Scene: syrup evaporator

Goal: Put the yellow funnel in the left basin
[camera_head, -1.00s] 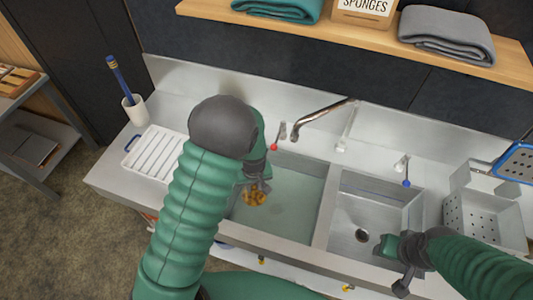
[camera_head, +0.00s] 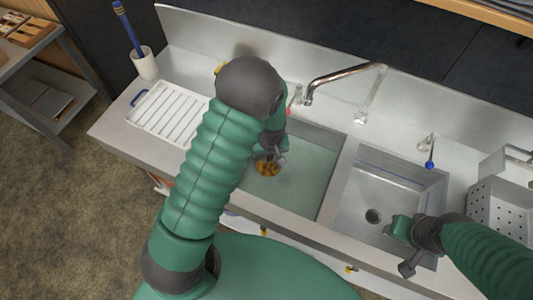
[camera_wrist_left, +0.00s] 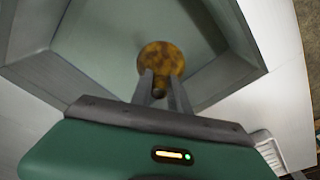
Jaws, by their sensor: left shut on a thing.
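The yellow-brown, mottled funnel (camera_head: 267,168) is over the left basin (camera_head: 308,180), which holds greenish water. My left gripper (camera_head: 277,157) is shut on the funnel, inside the basin's outline. In the left wrist view the funnel's round face (camera_wrist_left: 161,57) shows just beyond my two fingertips (camera_wrist_left: 160,86), with the basin walls around it. I cannot tell whether it touches the water. My right gripper (camera_head: 404,246) is over the front of the empty right basin (camera_head: 385,192); its fingers are too unclear to judge. My left arm hides the left basin's left side.
A curved faucet (camera_head: 340,78) rises behind the basins. A white ribbed drainboard (camera_head: 171,115) and a white cup (camera_head: 145,63) with a blue brush stand left. A perforated metal basket (camera_head: 497,210) stands right. A yellow bit (camera_head: 220,68) shows behind my left arm.

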